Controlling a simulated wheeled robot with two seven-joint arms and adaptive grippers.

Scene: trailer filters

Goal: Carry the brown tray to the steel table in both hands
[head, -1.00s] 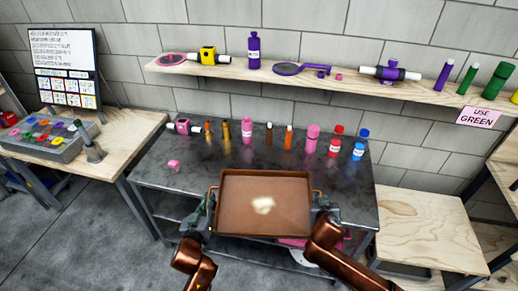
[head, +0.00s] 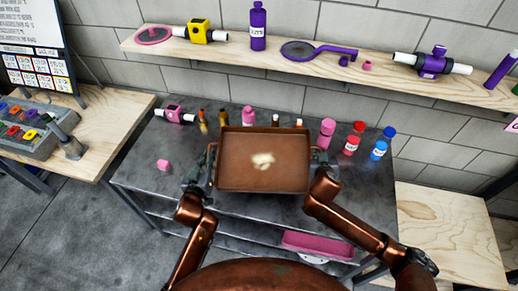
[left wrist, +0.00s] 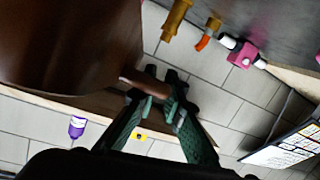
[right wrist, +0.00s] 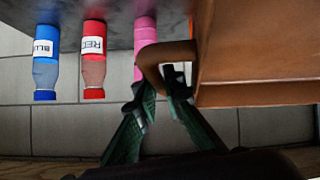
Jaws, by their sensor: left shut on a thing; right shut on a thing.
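The brown tray (head: 233,173) is held between my two grippers, over the steel table (head: 362,200) in the head view. A pale patch shows on its floor. My left gripper (head: 205,165) is shut on the tray's left handle, which also shows in the left wrist view (left wrist: 140,86). My right gripper (head: 320,165) is shut on its right handle, seen in the right wrist view (right wrist: 150,62). The tray hides part of the tabletop and the lower parts of several bottles. I cannot tell whether it touches the table.
Several bottles line the table's back, including a pink bottle (head: 326,134), red bottle (head: 354,138) and blue bottle (head: 382,143). A pink block (head: 163,165) sits at left. A wooden shelf (head: 385,72) runs above. The table's front left is clear.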

